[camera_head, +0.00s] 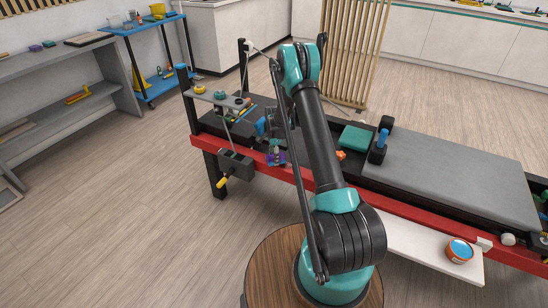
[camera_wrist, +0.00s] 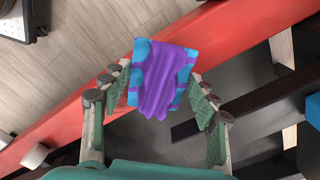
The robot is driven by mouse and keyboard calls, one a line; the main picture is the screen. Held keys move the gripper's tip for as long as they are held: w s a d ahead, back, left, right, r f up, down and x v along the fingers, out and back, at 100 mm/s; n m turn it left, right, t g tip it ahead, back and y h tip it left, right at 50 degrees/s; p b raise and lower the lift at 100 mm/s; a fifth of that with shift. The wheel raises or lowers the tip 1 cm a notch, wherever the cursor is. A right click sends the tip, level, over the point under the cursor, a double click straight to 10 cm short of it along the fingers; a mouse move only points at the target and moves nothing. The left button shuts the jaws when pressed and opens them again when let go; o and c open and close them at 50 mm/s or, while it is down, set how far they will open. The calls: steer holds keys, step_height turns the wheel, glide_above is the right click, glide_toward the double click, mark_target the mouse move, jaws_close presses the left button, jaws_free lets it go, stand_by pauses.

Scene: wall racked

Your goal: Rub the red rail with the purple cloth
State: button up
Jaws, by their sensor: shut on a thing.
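The red rail (camera_head: 408,208) runs along the near side of the long dark frame, and crosses the wrist view diagonally (camera_wrist: 240,25). The purple cloth (camera_wrist: 165,85) with blue patches sits between the fingers of my gripper (camera_wrist: 160,88), which is shut on it. In the head view the purple cloth (camera_head: 282,159) shows small at the near side of the frame, by the rail, partly hidden by my gripper (camera_head: 275,150). In the wrist view the cloth overlaps the rail; I cannot tell whether it touches it.
A grey vise-like block with a yellow handle (camera_head: 223,182) hangs at the rail's left. A grey pad (camera_head: 450,165), green block (camera_head: 355,138) and blue-handled dumbbell (camera_head: 381,143) lie on the frame. Floor at left is clear.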

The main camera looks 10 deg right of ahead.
mark_target(283, 162)
steer(key=shift+f, duration=0.6)
steer(key=shift+d, duration=0.15)
steer(key=shift+s+d+r, duration=0.1)
steer(key=shift+s+d, duration=0.4)
steer(key=shift+d, duration=0.05)
steer(key=shift+s+d, duration=0.95)
steer(key=shift+d, duration=0.3)
steer(key=shift+d+r, duration=0.1)
steer(key=shift+r, duration=0.25)
steer(key=shift+s+d, duration=0.6)
steer(key=shift+d, duration=0.25)
steer(key=shift+s+d, duration=0.65)
steer(key=shift+d, duration=0.25)
steer(key=shift+s+d, duration=0.6)
steer(key=shift+d, duration=0.25)
